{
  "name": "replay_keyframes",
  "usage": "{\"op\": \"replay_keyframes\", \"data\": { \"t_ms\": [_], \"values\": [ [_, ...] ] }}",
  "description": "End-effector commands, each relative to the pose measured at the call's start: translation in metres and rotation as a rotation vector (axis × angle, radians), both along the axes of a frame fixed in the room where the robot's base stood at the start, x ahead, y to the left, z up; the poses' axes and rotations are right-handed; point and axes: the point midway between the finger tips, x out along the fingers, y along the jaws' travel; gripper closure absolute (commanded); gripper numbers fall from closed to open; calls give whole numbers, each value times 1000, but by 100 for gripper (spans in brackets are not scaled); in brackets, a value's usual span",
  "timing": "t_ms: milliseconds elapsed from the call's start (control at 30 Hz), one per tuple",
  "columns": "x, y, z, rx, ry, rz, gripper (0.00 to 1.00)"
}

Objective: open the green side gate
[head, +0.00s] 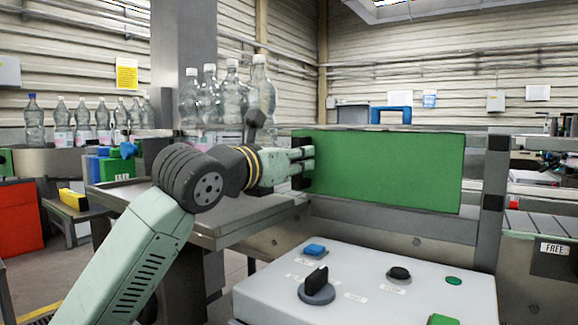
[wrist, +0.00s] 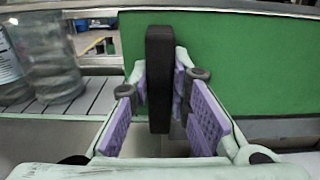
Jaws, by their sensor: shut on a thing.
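The green side gate (head: 385,172) is a flat green panel standing upright along the side of the line in the head view. It fills the right of the wrist view (wrist: 260,60). A black upright handle (wrist: 159,75) stands at the gate's left end. My gripper (head: 305,165) reaches the gate's left edge from the left. In the wrist view my gripper (wrist: 172,95) has its purple-padded fingers on both sides of the handle, shut on it. The gate's right edge is beside a grey post (head: 491,195).
A control panel (head: 340,285) with a black knob, blue and green buttons stands in front, below the gate. Clear bottles (head: 225,100) stand behind my wrist, and also left of the handle in the wrist view (wrist: 55,65). A red box (head: 20,215) is at the far left.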

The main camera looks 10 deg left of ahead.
Motion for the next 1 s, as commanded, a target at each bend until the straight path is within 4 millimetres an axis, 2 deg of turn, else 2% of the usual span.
{"op": "replay_keyframes", "data": {
  "t_ms": [400,433,700,1000],
  "values": [
    [-1,-2,0,0,1,0,100],
    [-1,-2,0,0,1,0,82],
    [-1,-1,0,0,0,0,64],
    [-1,-1,0,0,0,0,62]
  ]
}}
